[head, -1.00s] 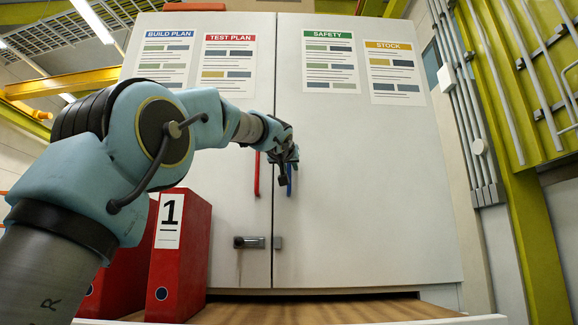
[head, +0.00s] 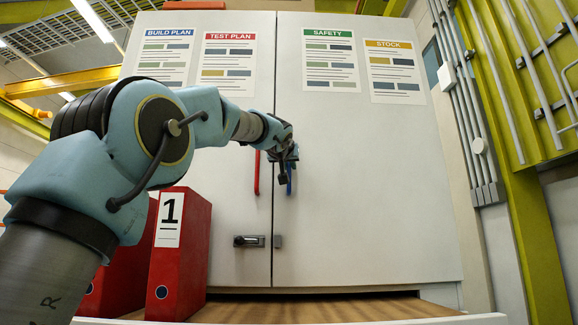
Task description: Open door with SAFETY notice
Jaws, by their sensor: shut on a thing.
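The SAFETY notice (head: 330,60), with a green header, is on the right cabinet door (head: 375,200), beside the STOCK notice (head: 394,72). The right door carries a blue handle (head: 290,180) near the middle seam. My gripper (head: 287,162) is at the blue handle, shut on it; the fingers are small and partly hidden by the wrist. The left door (head: 235,205) carries a red handle (head: 257,173) just left of the seam. Both doors look closed. A latch (head: 249,241) sits low on the left door, with a small catch piece (head: 277,242) on the right door.
A red binder marked 1 (head: 182,260) stands at the lower left, with another red binder (head: 125,275) beside it. A wooden-bottomed drawer or shelf (head: 330,308) lies below the doors. A yellow-green post (head: 525,200) stands at the right.

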